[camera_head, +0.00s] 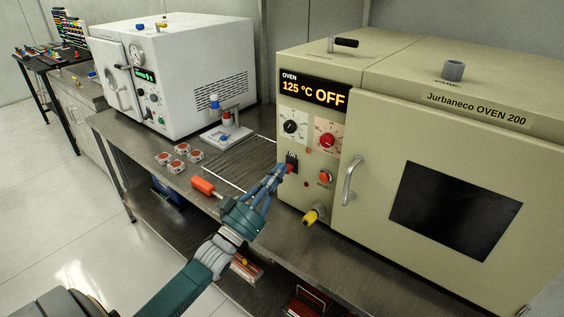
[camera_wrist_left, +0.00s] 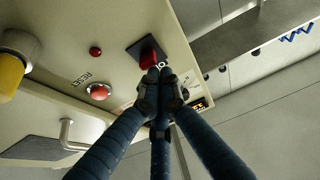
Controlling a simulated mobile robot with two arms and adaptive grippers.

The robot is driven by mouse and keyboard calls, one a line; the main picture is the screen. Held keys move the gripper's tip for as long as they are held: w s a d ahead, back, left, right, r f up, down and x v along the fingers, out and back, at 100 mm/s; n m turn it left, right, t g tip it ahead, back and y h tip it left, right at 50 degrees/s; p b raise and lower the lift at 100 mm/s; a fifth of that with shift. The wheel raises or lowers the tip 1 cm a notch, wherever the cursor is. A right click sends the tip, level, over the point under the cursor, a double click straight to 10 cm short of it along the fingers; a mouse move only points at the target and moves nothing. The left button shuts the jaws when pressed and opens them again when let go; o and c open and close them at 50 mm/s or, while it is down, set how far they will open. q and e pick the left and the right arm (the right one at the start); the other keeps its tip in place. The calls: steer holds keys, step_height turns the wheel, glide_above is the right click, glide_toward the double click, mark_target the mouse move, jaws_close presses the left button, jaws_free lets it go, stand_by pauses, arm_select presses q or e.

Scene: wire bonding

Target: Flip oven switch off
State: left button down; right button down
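The beige oven (camera_head: 440,110) stands on the right of the head view. Its display (camera_head: 315,91) reads "125 °C OFF". The oven switch is a red rocker on a black plate (camera_head: 292,160), low on the control panel and partly covered by my fingers. In the left wrist view the red switch (camera_wrist_left: 148,56) shows just beyond my fingertips. My left gripper (camera_head: 284,170) has its fingers drawn together, with the tips at the switch. In the wrist view the left gripper (camera_wrist_left: 160,85) appears to touch or nearly touch its lower edge. My right gripper is not in view.
Black knob (camera_head: 290,127), red knob (camera_head: 327,140), red reset button (camera_head: 325,176) and yellow-capped fitting (camera_head: 311,216) surround the switch. The oven door handle (camera_head: 351,181) sticks out to the right. A white machine (camera_head: 180,70) and an orange-handled tool (camera_head: 204,186) are on the steel bench.

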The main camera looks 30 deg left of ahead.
arm_select(q)
steer(key=v, duration=1.2)
stand_by(0.4)
